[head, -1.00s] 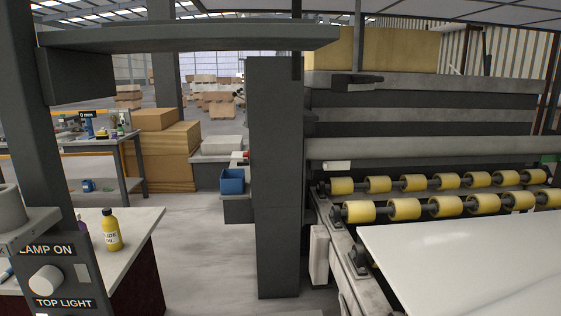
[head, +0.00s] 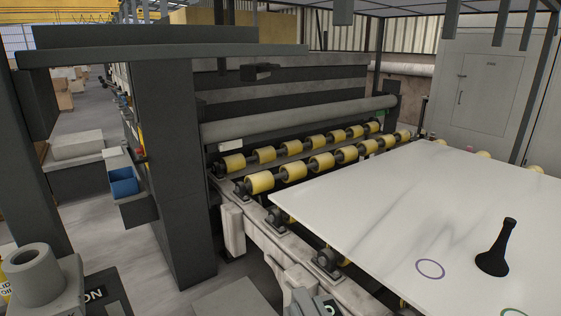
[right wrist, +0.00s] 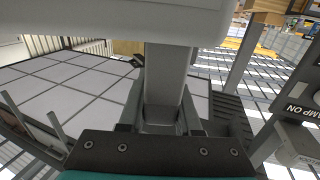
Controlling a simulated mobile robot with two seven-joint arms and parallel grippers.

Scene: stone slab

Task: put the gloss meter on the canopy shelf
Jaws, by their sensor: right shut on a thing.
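The gloss meter (right wrist: 163,75) appears in the right wrist view as a pale grey body with a narrower part between the fingers. My right gripper (right wrist: 163,112) is shut on that narrower part. In the head view my right gripper (head: 312,303) shows only partly, at the bottom edge, and its grip is not clear there. The canopy shelf (head: 165,55) looks to be the long grey ledge at the upper left, by the dark column. Its top surface is barely visible and looks bare. My left gripper is out of view.
A white stone slab (head: 370,205) lies at the right, with a black cone-shaped tool (head: 495,250) and a coloured ring on it. Yellow rollers (head: 293,170) run behind it. A dark column (head: 180,180) stands below the ledge. A grey cup-like holder (head: 35,275) is at lower left.

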